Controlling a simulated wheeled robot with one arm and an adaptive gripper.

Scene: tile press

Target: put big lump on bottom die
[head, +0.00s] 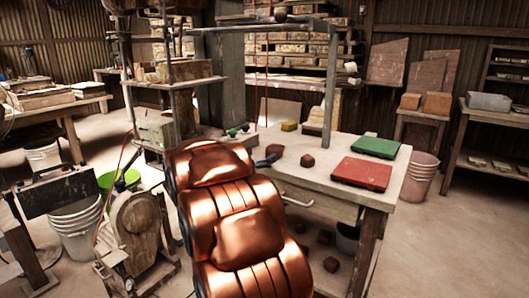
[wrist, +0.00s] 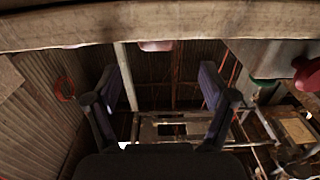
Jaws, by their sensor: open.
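Two red-brown lumps lie on the work table in the head view: one (head: 275,151) near my arm and one (head: 307,160) to its right. They look similar in size, and I cannot tell which is the big lump. I cannot make out the bottom die; my copper arm covers part of the table's left side. In the wrist view my gripper (wrist: 160,75) is open, with nothing between its two dark fingers. In the head view my gripper is not clearly seen; a small dark-blue piece (head: 265,161) shows beside my arm, and I cannot tell what it is.
A red slab (head: 362,173) and a green slab (head: 374,146) lie on the right of the table (head: 322,187). A metal frame post (head: 331,90) rises at the back. More lumps (head: 331,264) lie below the tabletop.

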